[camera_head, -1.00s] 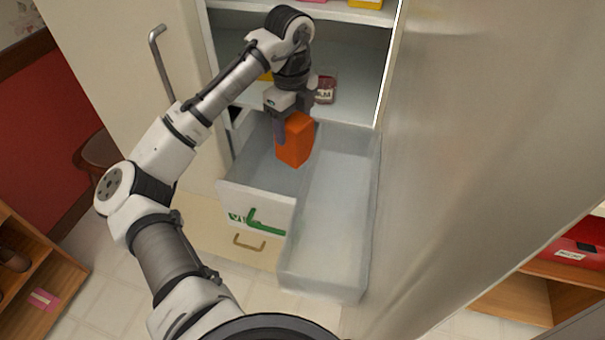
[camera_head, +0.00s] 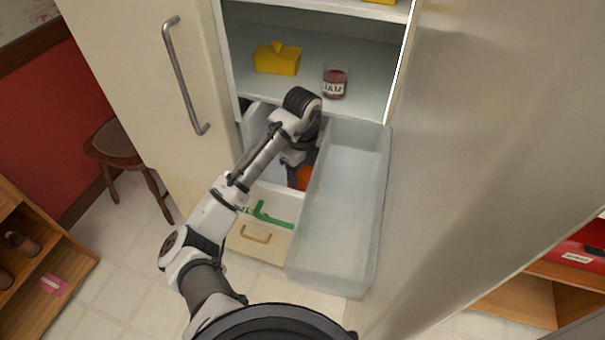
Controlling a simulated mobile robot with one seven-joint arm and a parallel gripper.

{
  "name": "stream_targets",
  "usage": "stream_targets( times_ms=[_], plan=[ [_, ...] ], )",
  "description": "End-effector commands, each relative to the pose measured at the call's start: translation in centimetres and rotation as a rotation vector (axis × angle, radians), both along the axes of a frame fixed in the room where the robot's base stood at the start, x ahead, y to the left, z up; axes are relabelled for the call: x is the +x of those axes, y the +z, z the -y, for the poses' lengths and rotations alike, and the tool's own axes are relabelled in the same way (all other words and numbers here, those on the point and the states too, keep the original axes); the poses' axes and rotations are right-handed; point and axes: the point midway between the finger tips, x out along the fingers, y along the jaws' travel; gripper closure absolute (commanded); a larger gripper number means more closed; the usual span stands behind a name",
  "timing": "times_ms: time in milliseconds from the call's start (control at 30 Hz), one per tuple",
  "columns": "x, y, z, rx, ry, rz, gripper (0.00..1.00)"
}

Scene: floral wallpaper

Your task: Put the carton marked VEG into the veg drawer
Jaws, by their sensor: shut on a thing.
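No marking on the carton can be read. My gripper (camera_head: 297,176) is shut on it, its fingers pointing down into the drawer. The drawer's front bears a green handle and green lettering that my arm partly covers. Whether the carton touches the drawer floor cannot be seen.
An empty pale drawer (camera_head: 337,225) is pulled out close on the right. On the fridge shelf above are a yellow butter dish (camera_head: 277,59) and a JAM jar (camera_head: 335,84). The open fridge door (camera_head: 135,85) stands at left, a stool (camera_head: 122,146) beyond it.

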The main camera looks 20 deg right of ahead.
Motion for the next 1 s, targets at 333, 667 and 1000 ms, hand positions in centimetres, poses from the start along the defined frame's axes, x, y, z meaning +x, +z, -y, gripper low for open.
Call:
stream_targets(
  times_ms=[333, 667, 1000],
  plan=[
    [0.0, -1.6, 0.0, 0.000, 0.000, 0.001, 0.73],
    [0.0, -2.0, 0.0, 0.000, 0.000, 0.000, 0.21],
    [0.0, -1.7, 0.0, 0.001, 0.000, 0.001, 0.19]
  ],
)
